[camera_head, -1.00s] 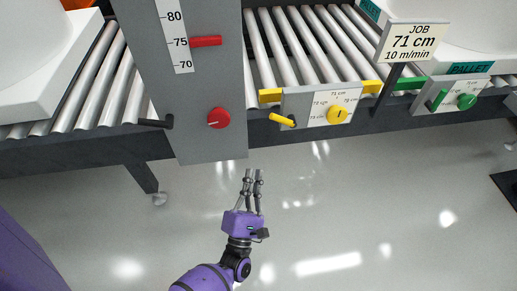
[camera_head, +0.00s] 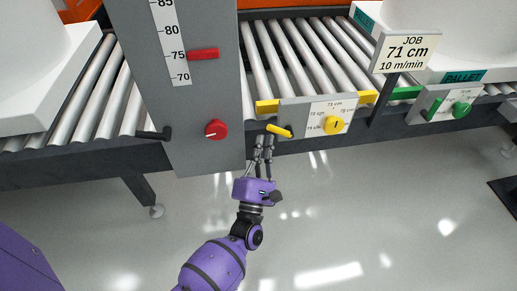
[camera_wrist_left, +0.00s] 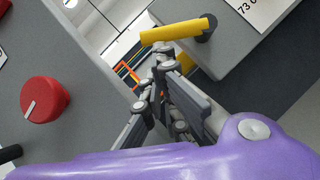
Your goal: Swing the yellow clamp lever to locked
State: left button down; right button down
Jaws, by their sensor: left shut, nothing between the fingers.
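The yellow clamp lever (camera_head: 279,131) sticks out to the left from its dark pivot on the front of a grey panel (camera_head: 299,116), tilted slightly up at its free end. It also shows in the left wrist view (camera_wrist_left: 175,31), just beyond the fingers. My left gripper (camera_head: 264,139) is shut and empty. Its fingertips are just below and left of the lever; whether they touch it I cannot tell. In the left wrist view my left gripper (camera_wrist_left: 162,62) points toward the lever. My right gripper is not in view.
A yellow knob (camera_head: 333,125) sits right of the lever. A grey column (camera_head: 200,100) with a red knob (camera_head: 216,129) and red pointer (camera_head: 203,54) stands to the left. A job sign (camera_head: 407,52) reads 71 cm. Green pallet controls (camera_head: 447,102) are farther right. The floor in front is clear.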

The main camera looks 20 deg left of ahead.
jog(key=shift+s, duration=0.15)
pick_arm(q)
jog(key=shift+r+m+h+p, duration=0.35)
jog(key=shift+m+h+p, duration=0.15)
jog(key=shift+m+p, duration=0.15)
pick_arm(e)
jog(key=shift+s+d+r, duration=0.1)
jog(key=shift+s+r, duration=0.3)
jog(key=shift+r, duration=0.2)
pick_arm(q)
jog(key=shift+r+m+p, duration=0.25)
jog(key=shift+m+p, duration=0.2)
jog(key=shift+p, duration=0.05)
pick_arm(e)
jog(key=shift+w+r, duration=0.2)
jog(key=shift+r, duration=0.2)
pick_arm(q)
jog(key=shift+r+m+h+p, duration=0.15)
jog(key=shift+m+h+p, duration=0.15)
jog(key=shift+h, duration=0.1)
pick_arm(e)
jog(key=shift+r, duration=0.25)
